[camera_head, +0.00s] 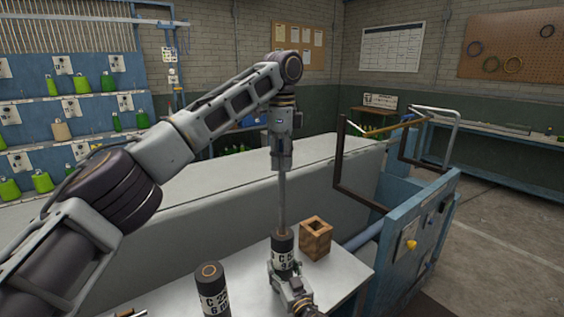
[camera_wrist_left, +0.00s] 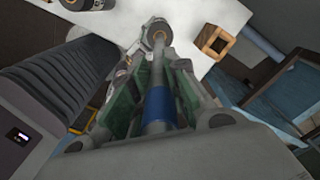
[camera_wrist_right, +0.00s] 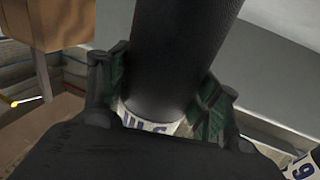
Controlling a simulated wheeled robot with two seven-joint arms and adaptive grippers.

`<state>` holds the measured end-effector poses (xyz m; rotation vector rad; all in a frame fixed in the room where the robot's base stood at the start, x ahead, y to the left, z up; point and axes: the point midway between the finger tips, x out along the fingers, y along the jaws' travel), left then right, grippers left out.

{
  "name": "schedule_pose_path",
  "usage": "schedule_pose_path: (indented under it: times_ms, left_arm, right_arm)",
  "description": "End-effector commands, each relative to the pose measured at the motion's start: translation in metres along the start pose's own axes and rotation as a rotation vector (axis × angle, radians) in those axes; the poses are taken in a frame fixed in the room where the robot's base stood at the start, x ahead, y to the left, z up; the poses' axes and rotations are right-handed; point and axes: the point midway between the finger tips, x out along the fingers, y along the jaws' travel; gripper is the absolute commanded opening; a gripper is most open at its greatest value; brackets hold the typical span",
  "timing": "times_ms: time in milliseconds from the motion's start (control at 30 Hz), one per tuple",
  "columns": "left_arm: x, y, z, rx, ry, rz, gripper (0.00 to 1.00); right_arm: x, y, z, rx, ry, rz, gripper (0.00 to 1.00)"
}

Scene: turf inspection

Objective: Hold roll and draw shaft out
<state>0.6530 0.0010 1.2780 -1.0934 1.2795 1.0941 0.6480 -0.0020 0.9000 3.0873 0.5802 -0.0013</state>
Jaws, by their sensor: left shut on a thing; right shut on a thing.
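My left gripper (camera_head: 281,163) is above the roll, shut on the shaft's upper part. The left wrist view shows the shaft's blue band (camera_wrist_left: 160,104) between the green-padded fingers and the roll (camera_wrist_left: 158,38) beyond. My right gripper (camera_head: 287,280) is low at the table, shut around the roll. Its fingers flank the dark roll (camera_wrist_right: 182,50) in the right wrist view.
A hollow wooden block (camera_head: 316,238) stands just right of the roll. A second labelled roll (camera_head: 212,291) stands to the left. A long grey casing (camera_head: 230,205) lies behind the table, and a blue machine frame (camera_head: 415,240) stands at the right. Room above the shaft is taken by my left arm.

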Motion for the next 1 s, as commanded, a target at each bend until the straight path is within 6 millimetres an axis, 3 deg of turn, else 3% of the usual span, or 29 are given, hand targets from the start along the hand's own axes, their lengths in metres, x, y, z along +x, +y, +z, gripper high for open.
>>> schedule_pose_path:
  times_ms: [1000]
  left_arm:
    - [-0.037, 0.0, 0.0, 0.0, 0.0, 0.0, 0.0]
  right_arm:
    - [0.0, 0.0, 0.001, 0.0, -0.001, 0.001, 0.16]
